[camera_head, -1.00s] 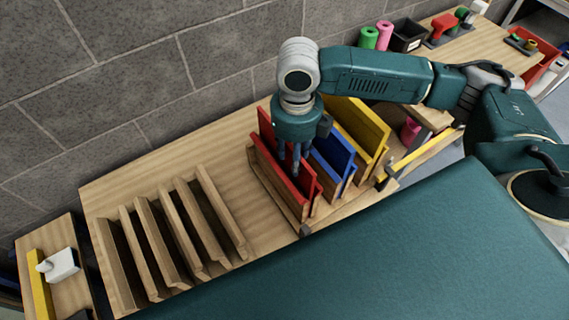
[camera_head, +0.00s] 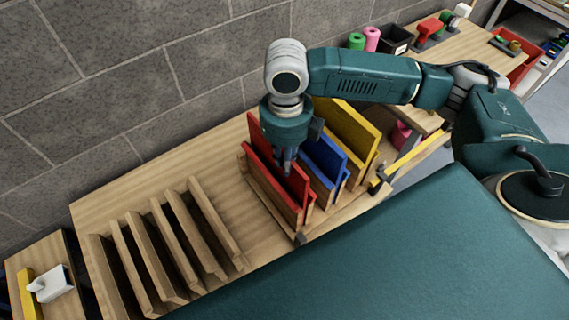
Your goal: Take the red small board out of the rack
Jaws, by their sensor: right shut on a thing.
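Red boards stand on edge in the wooden rack on the bench, at the left end of the coloured row. A taller-looking red board (camera_head: 267,152) stands behind a lower red one (camera_head: 272,192). My right gripper (camera_head: 287,162) points down at the upper edge of the red boards, left of the blue board. It is shut on a red board, which still stands among the rack's slats. The fingers are partly hidden, and I cannot clearly tell which red board is between them. My left gripper is not in view.
A blue board (camera_head: 327,160) and a yellow board (camera_head: 350,130) stand close on the right. An empty slatted wooden rack (camera_head: 212,225) is at the left. A grey block wall (camera_head: 120,80) rises behind the bench. A black bin (camera_head: 396,40) stands at the back right.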

